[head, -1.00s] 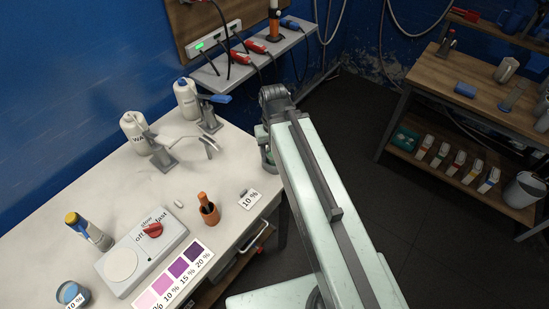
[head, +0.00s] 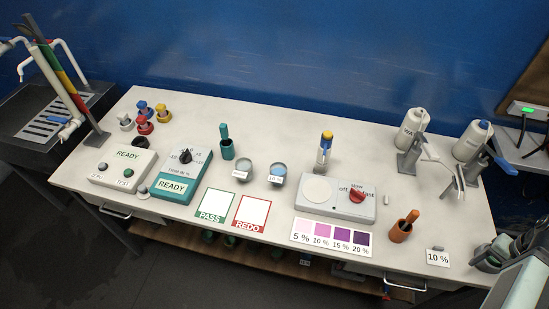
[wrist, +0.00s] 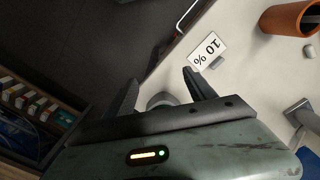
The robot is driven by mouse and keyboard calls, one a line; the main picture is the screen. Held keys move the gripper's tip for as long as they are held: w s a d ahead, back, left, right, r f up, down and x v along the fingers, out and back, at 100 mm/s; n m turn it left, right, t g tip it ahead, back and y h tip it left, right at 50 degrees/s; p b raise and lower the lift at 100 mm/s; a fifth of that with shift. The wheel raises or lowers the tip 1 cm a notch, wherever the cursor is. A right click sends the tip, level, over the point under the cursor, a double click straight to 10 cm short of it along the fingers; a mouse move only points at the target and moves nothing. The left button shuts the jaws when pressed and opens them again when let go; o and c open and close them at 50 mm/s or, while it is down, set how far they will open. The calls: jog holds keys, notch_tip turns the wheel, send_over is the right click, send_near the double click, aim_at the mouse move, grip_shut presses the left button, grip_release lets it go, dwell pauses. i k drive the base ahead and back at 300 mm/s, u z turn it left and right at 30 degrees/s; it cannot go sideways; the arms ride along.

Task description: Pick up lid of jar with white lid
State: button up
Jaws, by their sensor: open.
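A small jar with a whitish lid (head: 125,121) appears to stand at the left of the white table in the head view, in a cluster with blue, yellow and red topped ones. It is too small to tell how its lid sits. My gripper (head: 505,252) is at the table's right edge, far from that cluster. In the wrist view my gripper (wrist: 160,85) has its dark fingers spread apart. A grey rounded shape shows between the finger bases, and I cannot tell what it is. The white-topped jar is not in the wrist view.
Near my gripper are a 10 % card (head: 437,258), an orange holder (head: 403,228) and clamped bottles (head: 413,125). A stirrer (head: 335,200), two labelled cups, a teal meter (head: 175,175) and a READY box (head: 122,168) line the table. PASS and REDO mats lie in front.

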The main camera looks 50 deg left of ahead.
aim_at(142, 193)
jog(key=u, duration=0.3)
jog(key=k, duration=0.65)
jog(key=u, duration=0.8)
jog(key=k, duration=0.95)
jog(key=u, duration=1.2)
jog(key=i, duration=1.1)
jog(key=u, duration=1.1)
jog(key=i, duration=1.1)
jog(key=u, duration=0.25)
